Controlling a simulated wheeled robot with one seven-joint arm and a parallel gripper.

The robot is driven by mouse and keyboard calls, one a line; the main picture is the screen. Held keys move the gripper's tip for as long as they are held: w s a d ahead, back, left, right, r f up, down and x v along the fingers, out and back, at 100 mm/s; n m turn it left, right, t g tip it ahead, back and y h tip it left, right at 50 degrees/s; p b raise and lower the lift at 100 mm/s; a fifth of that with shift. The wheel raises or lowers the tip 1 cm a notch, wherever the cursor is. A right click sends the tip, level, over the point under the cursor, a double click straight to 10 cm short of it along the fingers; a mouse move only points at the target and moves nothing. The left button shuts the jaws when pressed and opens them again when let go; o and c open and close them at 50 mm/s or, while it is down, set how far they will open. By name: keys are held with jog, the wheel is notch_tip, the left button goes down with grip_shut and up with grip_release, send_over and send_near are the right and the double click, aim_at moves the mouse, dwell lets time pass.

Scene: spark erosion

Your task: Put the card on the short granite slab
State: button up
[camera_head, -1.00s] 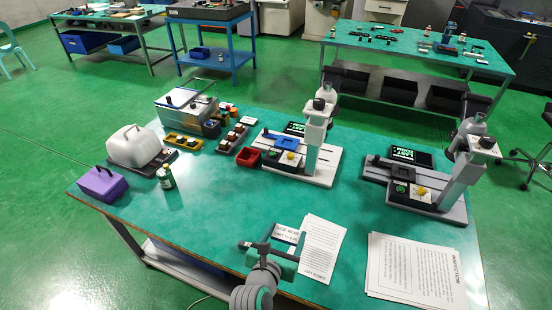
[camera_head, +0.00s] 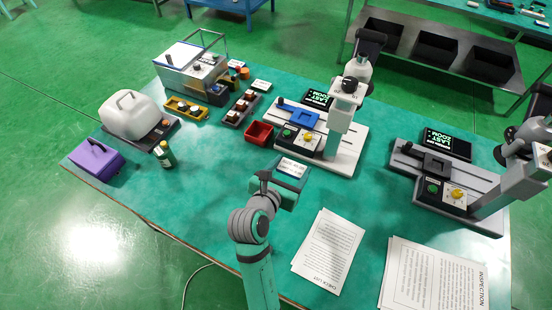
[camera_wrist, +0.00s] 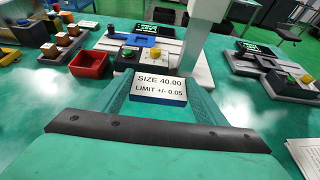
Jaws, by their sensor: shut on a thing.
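The card (camera_head: 293,166) is a small white plate with dark print, reading "SIZE 40.00 LIMIT +/- 0.05" in the wrist view (camera_wrist: 160,86). My gripper (camera_head: 279,184) is shut on it; in the wrist view its teal fingers (camera_wrist: 158,98) flank the card, print facing the camera. The card is in front of the pale slab (camera_head: 345,160), which bears a column, a blue block and a control box. A darker grey slab (camera_head: 484,222) with a similar column stands to the right. I cannot tell which slab is the short one.
A red bin (camera_head: 258,133) stands just left of the pale slab. Printed sheets (camera_head: 328,252) and (camera_head: 432,275) lie at the front right. A green bottle (camera_head: 164,155), a purple case (camera_head: 95,160) and a white jug (camera_head: 130,114) are at left. The middle of the table is clear.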

jog(key=w+a+f, duration=0.4)
jog(key=w+f, duration=0.1)
jog(key=w+a+f, duration=0.2)
jog(key=w+f, duration=0.1)
jog(key=shift+a+f, duration=0.25)
jog(key=shift+a, duration=0.15)
jog(key=shift+f, duration=1.5)
jog(key=shift+f, duration=0.1)
jog(key=o, duration=1.1)
